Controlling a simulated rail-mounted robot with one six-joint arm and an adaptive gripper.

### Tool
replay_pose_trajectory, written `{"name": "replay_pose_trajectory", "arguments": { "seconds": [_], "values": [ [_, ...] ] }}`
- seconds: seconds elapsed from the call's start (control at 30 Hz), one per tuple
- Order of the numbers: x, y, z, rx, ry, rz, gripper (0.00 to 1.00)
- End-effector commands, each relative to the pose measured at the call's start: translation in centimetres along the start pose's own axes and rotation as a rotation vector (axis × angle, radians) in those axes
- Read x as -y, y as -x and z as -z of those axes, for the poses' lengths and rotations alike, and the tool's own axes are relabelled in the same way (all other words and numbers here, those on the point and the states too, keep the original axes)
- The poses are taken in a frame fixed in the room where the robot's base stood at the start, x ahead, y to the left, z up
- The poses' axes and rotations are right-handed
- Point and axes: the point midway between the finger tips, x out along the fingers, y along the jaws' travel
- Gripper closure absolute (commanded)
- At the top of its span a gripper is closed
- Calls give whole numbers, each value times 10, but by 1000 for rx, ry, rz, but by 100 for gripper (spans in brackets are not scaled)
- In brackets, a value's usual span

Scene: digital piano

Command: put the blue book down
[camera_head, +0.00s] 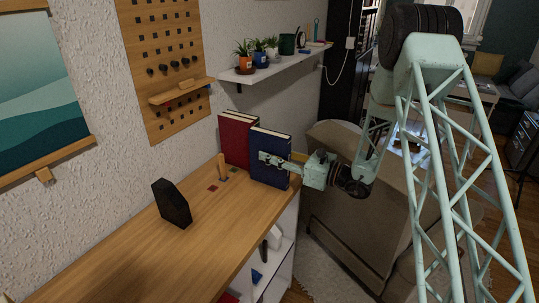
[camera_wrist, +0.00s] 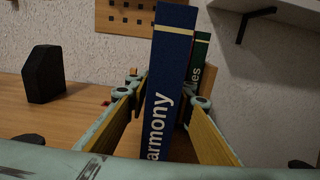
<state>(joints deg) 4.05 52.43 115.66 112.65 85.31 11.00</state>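The blue book (camera_head: 268,163) stands upright at the desk's far right end, close to the desk edge. In the wrist view its spine (camera_wrist: 168,80) faces me, with white letters ending in "armony". My gripper (camera_head: 276,161) reaches it from the right, with one finger across the book's side facing the head camera. In the wrist view my two fingers (camera_wrist: 165,108) lie on either side of the book. Their tips are very close to it, but I cannot tell whether both touch. The book's lower end is hidden in the wrist view.
A red book (camera_head: 237,138) stands just behind the blue one. A green spine (camera_wrist: 199,55) shows behind it in the wrist view. A small wooden peg stand (camera_head: 223,167) and a black block (camera_head: 172,203) are on the desk (camera_head: 150,255). The desk's front is clear. A beige armchair (camera_head: 345,215) stands right.

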Motion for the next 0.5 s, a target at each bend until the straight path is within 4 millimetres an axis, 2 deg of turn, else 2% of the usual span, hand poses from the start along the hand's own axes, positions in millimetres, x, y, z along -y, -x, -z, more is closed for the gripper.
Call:
{"name": "replay_pose_trajectory", "arguments": {
  "seconds": [0.1,0.5],
  "values": [
    [0,0,0,0,0,0,70],
    [0,0,-2,0,0,0,70]
  ]
}}
